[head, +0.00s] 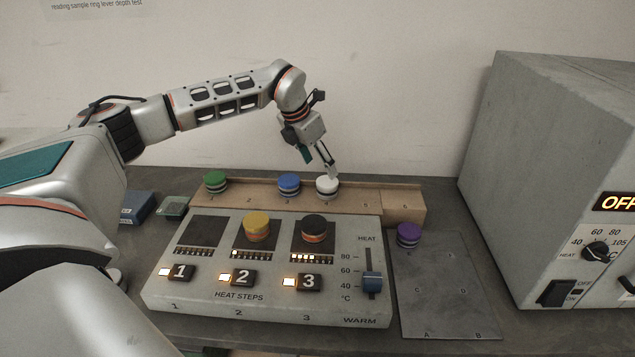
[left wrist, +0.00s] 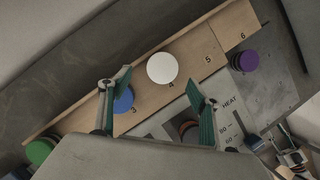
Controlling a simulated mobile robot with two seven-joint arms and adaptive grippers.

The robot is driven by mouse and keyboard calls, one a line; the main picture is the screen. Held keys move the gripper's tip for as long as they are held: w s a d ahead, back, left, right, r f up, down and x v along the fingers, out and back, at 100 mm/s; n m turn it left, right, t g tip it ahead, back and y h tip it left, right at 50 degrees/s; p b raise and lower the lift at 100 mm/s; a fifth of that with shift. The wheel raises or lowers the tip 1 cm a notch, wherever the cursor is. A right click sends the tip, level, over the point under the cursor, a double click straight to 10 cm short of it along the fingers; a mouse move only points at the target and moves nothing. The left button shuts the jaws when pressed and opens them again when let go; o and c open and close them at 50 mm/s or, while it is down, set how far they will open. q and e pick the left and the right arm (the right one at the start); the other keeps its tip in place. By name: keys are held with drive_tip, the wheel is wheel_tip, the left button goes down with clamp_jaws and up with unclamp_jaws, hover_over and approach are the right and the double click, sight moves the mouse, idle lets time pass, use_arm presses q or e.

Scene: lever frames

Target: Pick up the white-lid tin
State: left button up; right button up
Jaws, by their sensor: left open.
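The white-lid tin (head: 327,187) stands upright on the wooden shelf at the back, at the place marked 4. It also shows in the left wrist view (left wrist: 162,68), its round white lid seen from above. My left gripper (head: 329,168) is directly above the tin in the head view, fingers pointing down. In the left wrist view the two green-padded fingers of the left gripper (left wrist: 158,98) are spread apart, and the lid shows beyond and between them. I cannot tell whether a finger touches the tin.
A blue tin (head: 289,184) stands close left of the white one, and a green tin (head: 215,183) is farther left. A purple tin (head: 408,235) is right, before the grey oven (head: 540,170).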

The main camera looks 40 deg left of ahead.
sight(325, 182)
use_arm(q)
drive_tip(key=shift+a, duration=0.1)
drive_tip(key=shift+w+f, duration=0.15)
drive_tip(key=shift+f, duration=0.15)
drive_tip(key=x, duration=0.7)
drive_tip(key=shift+s+d+f, duration=0.2)
drive_tip(key=shift+s+d, duration=0.1)
drive_tip(key=shift+s, duration=0.05)
drive_tip(key=c, duration=1.3)
